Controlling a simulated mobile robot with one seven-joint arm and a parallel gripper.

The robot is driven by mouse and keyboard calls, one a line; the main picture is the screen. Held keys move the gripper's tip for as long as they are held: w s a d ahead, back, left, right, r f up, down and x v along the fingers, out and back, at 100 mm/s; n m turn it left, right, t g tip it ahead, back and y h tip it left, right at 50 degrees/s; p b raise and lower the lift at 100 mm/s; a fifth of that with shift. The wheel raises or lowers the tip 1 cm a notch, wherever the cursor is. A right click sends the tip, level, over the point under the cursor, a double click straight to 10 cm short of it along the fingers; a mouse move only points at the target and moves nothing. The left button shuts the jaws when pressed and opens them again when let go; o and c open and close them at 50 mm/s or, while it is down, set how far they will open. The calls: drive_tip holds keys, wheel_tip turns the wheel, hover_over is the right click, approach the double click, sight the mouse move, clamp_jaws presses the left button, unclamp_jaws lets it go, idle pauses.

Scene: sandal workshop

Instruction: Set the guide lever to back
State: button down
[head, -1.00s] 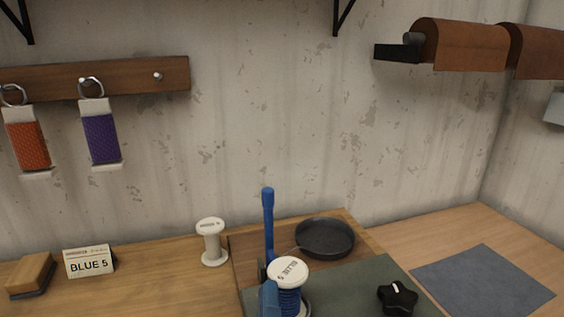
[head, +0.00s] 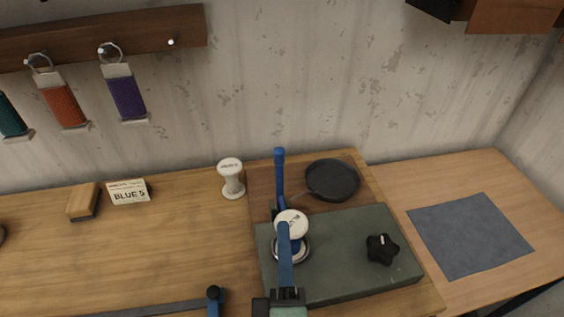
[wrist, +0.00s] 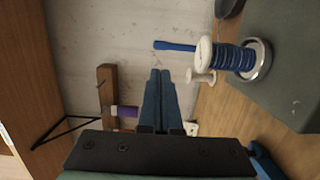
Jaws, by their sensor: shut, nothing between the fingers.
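The guide lever appears to be the blue upright handle (head: 280,172) at the left rear of the green machine block (head: 340,250). In the wrist view the handle (wrist: 175,46) points left, beyond the fingertips. A spool with blue thread and a white top (head: 291,222) stands just in front of it; the wrist view shows its thread (wrist: 233,57). My gripper (head: 284,226) is shut and empty, its blue fingers overlapping the spool in the head view. The fingertips (wrist: 160,72) are together and apart from the lever. The lever's base is partly hidden behind the spool.
A black pan-like dish (head: 332,180) lies behind the block, and a black star knob (head: 381,249) sits on it. A white spool (head: 231,178) and a BLUE 5 card (head: 129,191) stand left. A black-topped blue part (head: 214,293) shows at the bottom. The bench's middle left is clear.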

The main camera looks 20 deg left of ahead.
drive_tip(key=shift+w, duration=0.15)
drive_tip(key=p, duration=0.3)
approach(279, 159)
drive_tip(key=x, duration=0.5)
drive_tip(key=shift+r, duration=0.1)
drive_tip(key=shift+p+x, duration=0.3)
drive_tip(key=shift+x, duration=0.6)
